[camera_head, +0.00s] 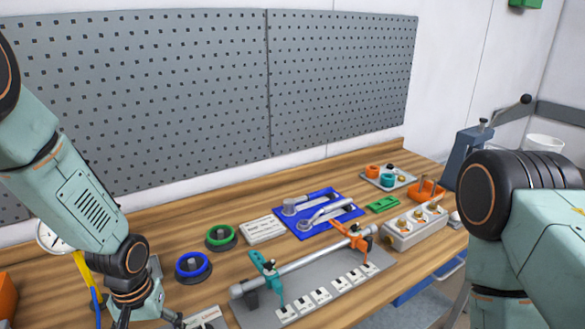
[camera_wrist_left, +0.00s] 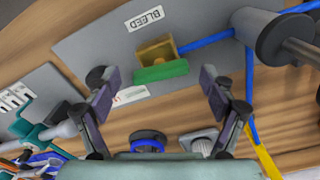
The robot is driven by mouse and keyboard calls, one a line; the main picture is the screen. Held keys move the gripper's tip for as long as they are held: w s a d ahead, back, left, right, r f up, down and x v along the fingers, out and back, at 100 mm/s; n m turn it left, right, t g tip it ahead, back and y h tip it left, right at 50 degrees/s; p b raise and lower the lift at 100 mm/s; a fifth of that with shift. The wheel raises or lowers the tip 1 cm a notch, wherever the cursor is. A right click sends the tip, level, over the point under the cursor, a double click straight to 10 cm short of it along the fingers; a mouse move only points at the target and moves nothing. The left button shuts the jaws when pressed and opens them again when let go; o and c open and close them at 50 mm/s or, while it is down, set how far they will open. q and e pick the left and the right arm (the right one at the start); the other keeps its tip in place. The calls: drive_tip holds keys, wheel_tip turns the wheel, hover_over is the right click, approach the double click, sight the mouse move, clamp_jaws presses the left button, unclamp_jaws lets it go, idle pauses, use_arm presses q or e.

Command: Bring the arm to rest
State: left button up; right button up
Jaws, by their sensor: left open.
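My left arm (camera_head: 85,200) comes in from the left in the head view and reaches down over the near left of the bench. Its gripper (camera_head: 145,315) is partly cut off by the bottom edge. In the left wrist view the left gripper (camera_wrist_left: 153,76) has its two fingers spread wide with nothing held between them. Beyond the fingers is a green block (camera_wrist_left: 160,72) against a brass-coloured block (camera_wrist_left: 157,50) on a grey plate marked BLEED (camera_wrist_left: 85,42). My right arm (camera_head: 520,225) shows at the right; its gripper is out of view.
The wooden bench (camera_head: 165,205) holds a blue ring (camera_head: 193,267), a green ring (camera_head: 221,237), a blue tool tray (camera_head: 317,212), and a fixture with a metal bar (camera_head: 310,258). A blue hose (camera_wrist_left: 205,40) runs beside the left gripper. A pegboard (camera_head: 340,80) stands behind.

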use_arm(q)
drive_tip(key=m+b, duration=0.2)
drive_tip(key=m, duration=0.1)
drive_tip(key=shift+f+m, duration=0.1)
drive_tip(key=shift+m, duration=0.3)
drive_tip(key=m+b, duration=0.1)
drive_tip(key=m, duration=0.2)
drive_tip(key=shift+b, duration=0.35)
drive_tip(key=m+b, duration=0.3)
drive_tip(key=m, duration=0.1)
drive_tip(key=shift+m+b, duration=0.95)
drive_tip(key=shift+m, duration=0.45)
